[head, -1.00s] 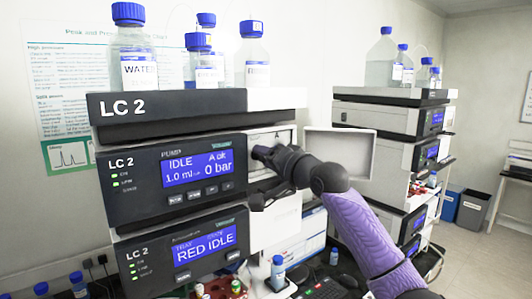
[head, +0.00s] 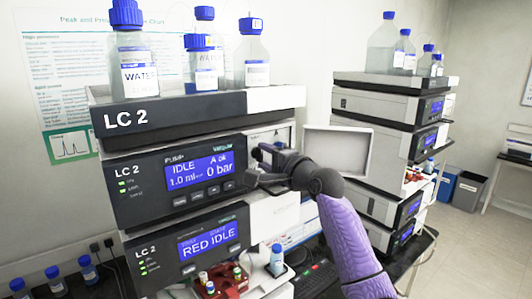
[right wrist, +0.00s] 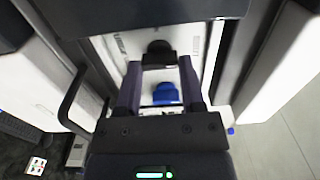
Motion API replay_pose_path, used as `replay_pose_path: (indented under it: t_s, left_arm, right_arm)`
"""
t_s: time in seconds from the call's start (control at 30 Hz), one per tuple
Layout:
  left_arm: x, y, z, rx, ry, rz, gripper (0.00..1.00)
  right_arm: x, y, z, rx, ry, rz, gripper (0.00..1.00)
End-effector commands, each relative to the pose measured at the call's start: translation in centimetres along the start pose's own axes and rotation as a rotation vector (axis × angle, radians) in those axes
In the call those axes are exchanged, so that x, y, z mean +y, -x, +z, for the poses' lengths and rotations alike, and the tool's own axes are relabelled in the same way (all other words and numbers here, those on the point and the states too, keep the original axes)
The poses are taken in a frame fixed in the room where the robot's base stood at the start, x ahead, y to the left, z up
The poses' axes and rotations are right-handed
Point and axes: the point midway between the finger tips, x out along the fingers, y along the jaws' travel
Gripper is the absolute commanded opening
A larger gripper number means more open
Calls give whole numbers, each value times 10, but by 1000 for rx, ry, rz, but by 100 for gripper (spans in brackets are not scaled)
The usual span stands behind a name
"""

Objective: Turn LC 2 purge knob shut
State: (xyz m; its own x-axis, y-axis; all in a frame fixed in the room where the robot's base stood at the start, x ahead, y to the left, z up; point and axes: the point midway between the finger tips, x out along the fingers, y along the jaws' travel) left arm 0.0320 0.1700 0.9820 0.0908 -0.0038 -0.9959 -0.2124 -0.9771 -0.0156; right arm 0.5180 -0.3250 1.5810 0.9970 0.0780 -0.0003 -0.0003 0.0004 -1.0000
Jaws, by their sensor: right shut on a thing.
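The LC 2 stack stands left of centre in the head view, its pump module (head: 146,195) showing "IDLE" and "0 bar". My right gripper (head: 262,157) is at the pump's right side, in the bay behind the open white door (head: 338,150). In the right wrist view, my right gripper (right wrist: 160,64) is shut on a dark knob (right wrist: 158,50) between its fingertips. I take this to be the purge knob; its label and turn angle cannot be read. In the head view my gripper mostly hides it. My left gripper is not in view.
Several blue-capped bottles stand on the LC 2 top tray (head: 275,98). Below are a red vial rack (head: 232,287) and a small blue-capped bottle (head: 277,262). A blue cap (right wrist: 165,93) shows between my fingers in the wrist view. A second stack (head: 365,150) stands to the right.

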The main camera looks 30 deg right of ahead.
Motion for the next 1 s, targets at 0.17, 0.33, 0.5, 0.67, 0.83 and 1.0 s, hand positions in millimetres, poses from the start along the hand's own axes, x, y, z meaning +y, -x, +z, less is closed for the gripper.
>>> replay_pose_path:
  t_s: [0.17,0.33,0.5,0.67,0.83,1.0]
  left_arm:
    - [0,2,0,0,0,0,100]
    - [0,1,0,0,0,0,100]
    - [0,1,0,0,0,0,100]
    - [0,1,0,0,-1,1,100]
    - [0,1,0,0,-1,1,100]
    - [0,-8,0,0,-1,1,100]
  right_arm:
    - [1,0,0,0,-15,2,0]
    - [1,0,0,0,-17,3,0]
    - [1,0,0,0,-17,3,52]
    - [1,0,0,0,-16,2,65]
    - [1,0,0,0,-15,1,65]
    - [4,18,0,-1,-13,-1,65]
